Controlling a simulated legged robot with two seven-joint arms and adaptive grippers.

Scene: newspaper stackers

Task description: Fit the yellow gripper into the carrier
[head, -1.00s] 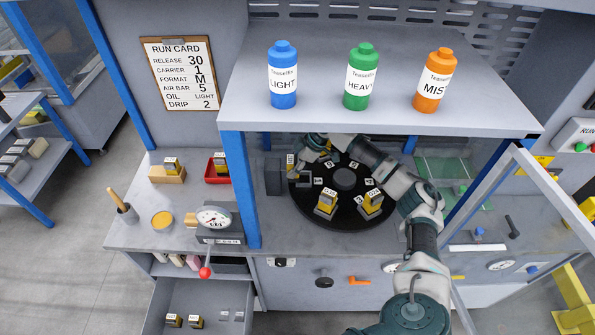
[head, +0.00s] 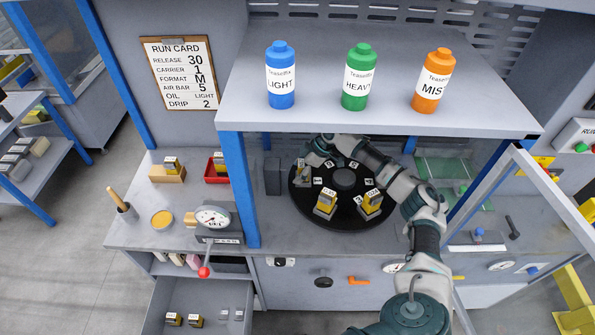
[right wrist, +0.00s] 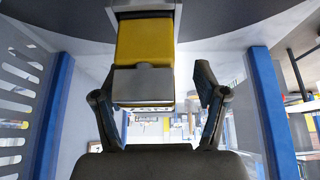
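The yellow gripper piece (head: 301,174) stands at the left side of the black round carousel (head: 330,219), beside my right gripper (head: 308,162). In the right wrist view the yellow piece (right wrist: 145,42) with its grey block (right wrist: 143,85) lies between my right gripper's fingers (right wrist: 158,92). The fingers are spread, with a clear gap on the right; the left finger is close to the grey block, and I cannot tell if it touches. The piece's upper end meets a grey part under the dark disc. Its exact seating is hidden. My left gripper is out of view.
Two more yellow pieces (head: 325,203) (head: 370,204) stand at the carousel's front. A dark box (head: 273,177) is left of the disc. The shelf with bottles (head: 355,78) overhangs, and a blue post (head: 240,190) stands at left. An open drawer (head: 205,300) holds more pieces.

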